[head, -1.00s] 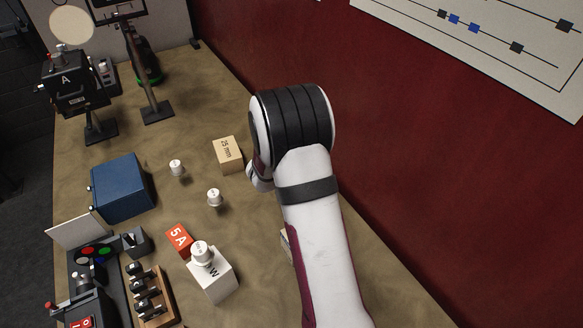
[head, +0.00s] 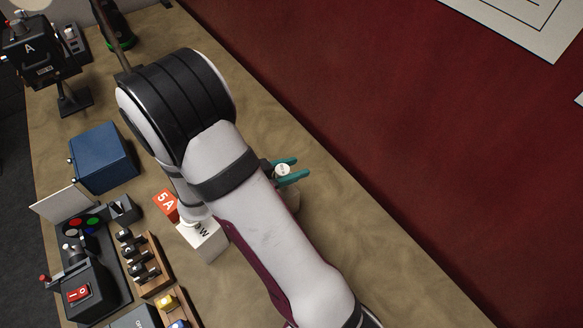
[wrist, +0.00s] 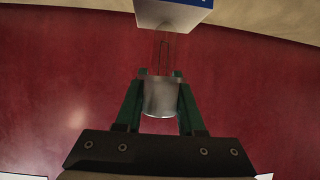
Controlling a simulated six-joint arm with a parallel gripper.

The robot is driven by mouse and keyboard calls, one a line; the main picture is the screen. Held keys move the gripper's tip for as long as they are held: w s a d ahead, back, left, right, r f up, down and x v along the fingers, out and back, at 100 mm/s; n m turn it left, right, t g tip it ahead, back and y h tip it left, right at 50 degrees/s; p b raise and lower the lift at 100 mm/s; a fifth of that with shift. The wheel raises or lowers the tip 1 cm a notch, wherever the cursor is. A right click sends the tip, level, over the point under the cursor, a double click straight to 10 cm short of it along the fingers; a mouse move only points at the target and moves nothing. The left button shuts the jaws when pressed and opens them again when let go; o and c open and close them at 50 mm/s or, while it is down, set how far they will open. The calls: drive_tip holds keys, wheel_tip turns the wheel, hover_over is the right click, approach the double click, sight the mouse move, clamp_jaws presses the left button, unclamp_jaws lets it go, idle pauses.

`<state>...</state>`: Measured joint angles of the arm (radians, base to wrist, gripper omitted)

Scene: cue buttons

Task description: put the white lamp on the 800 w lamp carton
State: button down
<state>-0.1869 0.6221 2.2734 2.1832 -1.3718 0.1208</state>
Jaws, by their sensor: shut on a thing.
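My gripper (head: 290,172) is shut on a small lamp with a pale, marked cap (head: 283,170), held in the air at the right of my arm. In the wrist view my gripper (wrist: 160,103) has its green fingers on both sides of the lamp's metal base (wrist: 160,97), with clear glass and thin wires beyond it. A white carton (head: 206,242) with a "W" on its top stands left of my arm; its number is hidden. A white round thing (head: 193,220) shows at its far edge, mostly behind my arm.
A red "5 A" block (head: 166,205) stands beside the white carton. A blue box (head: 103,157), a switch panel (head: 80,290) and a wooden rack (head: 148,268) are at left. In the wrist view a pale box with a blue face (wrist: 172,12) is close beyond the lamp.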

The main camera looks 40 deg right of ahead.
drive_tip(key=shift+f, duration=0.1)
drive_tip(key=c, duration=0.5)
unclamp_jaws()
